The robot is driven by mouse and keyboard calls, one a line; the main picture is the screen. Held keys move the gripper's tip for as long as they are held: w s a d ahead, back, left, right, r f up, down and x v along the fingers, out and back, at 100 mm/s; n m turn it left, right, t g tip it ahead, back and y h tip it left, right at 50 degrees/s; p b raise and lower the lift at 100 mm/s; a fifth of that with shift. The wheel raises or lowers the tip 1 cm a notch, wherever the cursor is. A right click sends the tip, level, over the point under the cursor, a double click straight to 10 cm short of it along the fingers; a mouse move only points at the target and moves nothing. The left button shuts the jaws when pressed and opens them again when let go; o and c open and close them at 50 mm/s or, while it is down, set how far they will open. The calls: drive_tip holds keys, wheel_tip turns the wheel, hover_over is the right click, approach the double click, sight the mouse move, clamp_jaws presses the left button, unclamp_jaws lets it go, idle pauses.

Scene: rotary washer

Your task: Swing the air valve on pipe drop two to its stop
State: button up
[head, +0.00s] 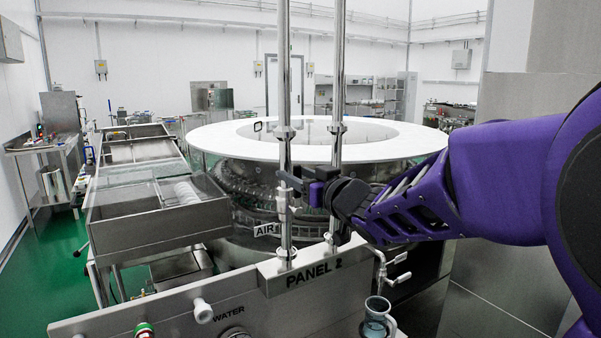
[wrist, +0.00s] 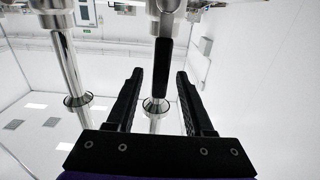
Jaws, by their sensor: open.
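My gripper (head: 297,180) is at valve height by the pipes, coming from the right, and partly hides the valve. In the wrist view, my gripper (wrist: 160,74) is open, with a black lever handle (wrist: 163,60) between its fingers and a visible gap on each side. The handle joins a metal body (wrist: 163,8) at the top edge.
A WATER knob (head: 203,311) and a small tap (head: 390,268) with a cup (head: 376,318) are on the front panel. The round washer with a white ring top (head: 225,142) stands behind the pipes. A steel conveyor (head: 160,210) lies to the left.

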drive_tip(key=shift+w+a, duration=0.15)
drive_tip(key=shift+w, duration=0.1)
clamp_jaws()
idle(0.3)
idle(1.1)
